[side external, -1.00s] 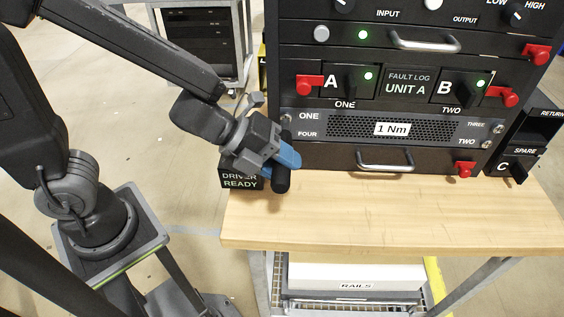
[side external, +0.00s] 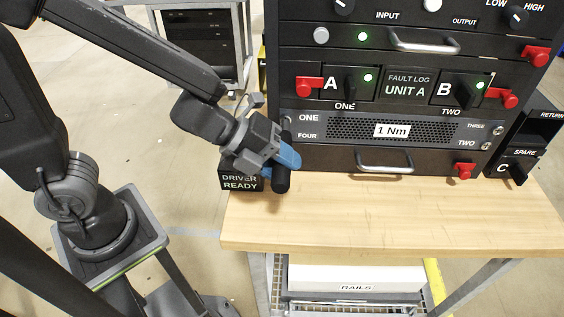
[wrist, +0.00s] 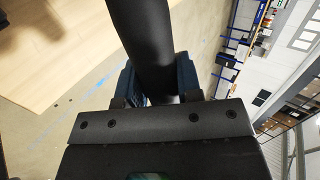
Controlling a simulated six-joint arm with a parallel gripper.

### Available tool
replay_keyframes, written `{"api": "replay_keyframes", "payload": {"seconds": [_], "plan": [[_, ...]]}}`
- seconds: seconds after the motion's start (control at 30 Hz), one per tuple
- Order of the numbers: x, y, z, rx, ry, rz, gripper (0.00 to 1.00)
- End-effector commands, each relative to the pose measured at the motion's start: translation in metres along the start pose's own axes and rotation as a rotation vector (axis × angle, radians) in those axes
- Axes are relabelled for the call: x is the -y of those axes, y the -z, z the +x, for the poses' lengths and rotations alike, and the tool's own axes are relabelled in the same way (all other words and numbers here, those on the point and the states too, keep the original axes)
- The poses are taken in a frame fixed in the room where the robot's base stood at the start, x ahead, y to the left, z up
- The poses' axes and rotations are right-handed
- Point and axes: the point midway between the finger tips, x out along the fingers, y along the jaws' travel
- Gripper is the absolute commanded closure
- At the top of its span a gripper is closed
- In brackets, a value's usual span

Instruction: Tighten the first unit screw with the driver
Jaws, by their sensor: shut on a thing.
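My gripper (side external: 284,160) has blue fingertips and is shut on the black driver (side external: 281,180), just above the bench's left side. The driver stands roughly upright in front of the rack's left edge, beside the black DRIVER READY holder (side external: 240,181). In the wrist view the driver (wrist: 145,35) is a thick dark cylinder between the blue fingers (wrist: 157,80). The grey 1 Nm unit (side external: 350,128) has screws labelled ONE, TWO, THREE and FOUR. Screws THREE (side external: 498,129) and TWO (side external: 486,145) show at its right end. Screw ONE, at the left end, is largely hidden by my gripper and the driver.
The wooden bench top (side external: 400,210) is clear in front of the rack. Red latches (side external: 464,170) and drawer handles (side external: 385,160) stick out from the rack front. A RAILS box (side external: 355,275) lies below the bench.

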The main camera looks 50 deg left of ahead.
Motion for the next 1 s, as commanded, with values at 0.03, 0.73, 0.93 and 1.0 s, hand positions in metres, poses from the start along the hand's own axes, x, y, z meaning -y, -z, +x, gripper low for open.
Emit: {"api": "replay_keyframes", "payload": {"seconds": [0.03, 0.73, 0.93, 1.0], "plan": [[0.0008, -0.0001, -0.0001, 0.0, 0.002, 0.001, 1.0], [0.001, -0.0065, 0.0, 0.001, 0.003, -0.001, 1.0], [0.0011, -0.009, 0.0, 0.002, 0.002, 0.001, 1.0], [0.0011, -0.0087, 0.0001, 0.003, 0.002, 0.0, 1.0]]}}
